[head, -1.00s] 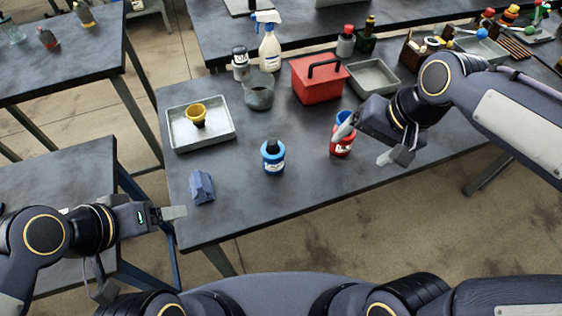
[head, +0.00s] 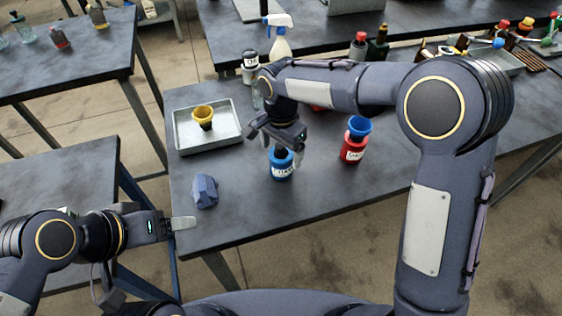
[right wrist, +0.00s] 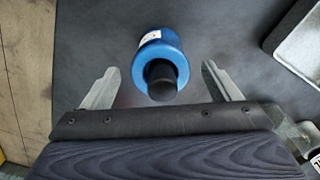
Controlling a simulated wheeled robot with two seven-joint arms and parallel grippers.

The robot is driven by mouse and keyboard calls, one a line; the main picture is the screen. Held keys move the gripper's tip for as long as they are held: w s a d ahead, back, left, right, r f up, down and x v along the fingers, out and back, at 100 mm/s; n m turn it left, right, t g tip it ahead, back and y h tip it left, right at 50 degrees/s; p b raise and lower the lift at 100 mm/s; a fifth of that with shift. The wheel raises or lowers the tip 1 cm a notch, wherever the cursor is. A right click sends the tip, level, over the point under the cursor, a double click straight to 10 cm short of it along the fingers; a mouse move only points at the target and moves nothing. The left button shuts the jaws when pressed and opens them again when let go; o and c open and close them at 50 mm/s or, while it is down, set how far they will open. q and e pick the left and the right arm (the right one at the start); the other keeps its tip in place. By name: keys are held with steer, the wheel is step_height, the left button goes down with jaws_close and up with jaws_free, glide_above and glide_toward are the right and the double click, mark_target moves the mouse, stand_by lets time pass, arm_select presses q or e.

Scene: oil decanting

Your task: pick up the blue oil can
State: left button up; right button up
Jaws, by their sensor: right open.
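The blue oil can (head: 281,170) stands upright on the dark table, with a white label and a black cap. It also shows in the right wrist view (right wrist: 158,48), its black cap towards the camera. My right gripper (head: 284,150) is above and around the can's top in the head view. In the right wrist view my right gripper (right wrist: 162,88) is open, one finger on each side of the black cap, with gaps on both sides. My left gripper (head: 182,223) is by the table's front left corner, away from the can; I cannot tell its opening.
A red can (head: 352,150) with a blue funnel (head: 359,126) stands right of the blue can. A metal tray (head: 180,147) holding a yellow funnel (head: 203,115) is at left. A blue-grey crumpled cloth-like lump (head: 204,191) lies near the front left. My right arm hides the table's middle back.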

mark_target(280, 157)
step_height(280, 157, down, 4)
steer(key=shift+s+a+r, duration=0.1)
steer(key=shift+a+r, duration=0.05)
steer(key=shift+r, duration=0.1)
steer(key=c, duration=1.2)
steer(key=shift+c, duration=0.3)
steer(key=shift+r, duration=0.2)
